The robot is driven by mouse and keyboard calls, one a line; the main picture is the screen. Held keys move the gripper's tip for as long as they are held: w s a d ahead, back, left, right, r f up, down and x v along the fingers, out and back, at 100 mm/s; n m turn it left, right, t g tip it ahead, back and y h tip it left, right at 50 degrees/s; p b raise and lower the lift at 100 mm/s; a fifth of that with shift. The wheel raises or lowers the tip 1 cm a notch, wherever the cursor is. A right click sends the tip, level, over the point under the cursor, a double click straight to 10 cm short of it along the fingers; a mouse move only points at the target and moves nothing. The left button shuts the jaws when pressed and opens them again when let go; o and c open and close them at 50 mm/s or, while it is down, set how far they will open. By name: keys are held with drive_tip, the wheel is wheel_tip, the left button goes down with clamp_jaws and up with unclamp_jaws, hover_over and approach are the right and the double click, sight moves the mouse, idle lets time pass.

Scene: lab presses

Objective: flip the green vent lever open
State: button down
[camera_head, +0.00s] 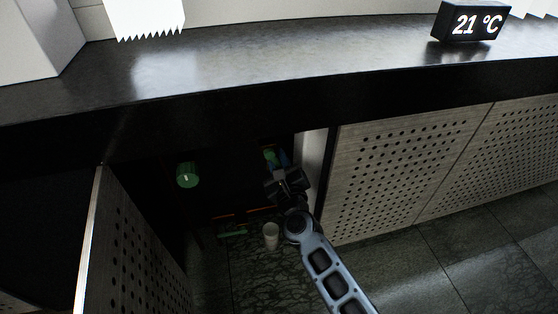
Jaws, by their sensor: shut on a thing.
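My gripper (280,178) reaches into the dark open space under the counter. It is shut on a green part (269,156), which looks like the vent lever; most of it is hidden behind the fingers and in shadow. Its exact angle cannot be told. A round green knob or disc (187,175) with a pale mark shows to the left of my gripper, apart from it.
A pale cup (271,236) stands on the tiled floor just below my gripper. An open perforated door (135,250) bounds the space on the left. A perforated panel (385,170) stands on the right. The dark counter (260,60) overhangs the space.

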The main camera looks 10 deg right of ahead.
drive_tip(key=shift+f, duration=0.1)
drive_tip(key=c, duration=1.1)
unclamp_jaws()
drive_tip(key=shift+s+p, duration=0.9)
drive_tip(key=shift+s, duration=3.05)
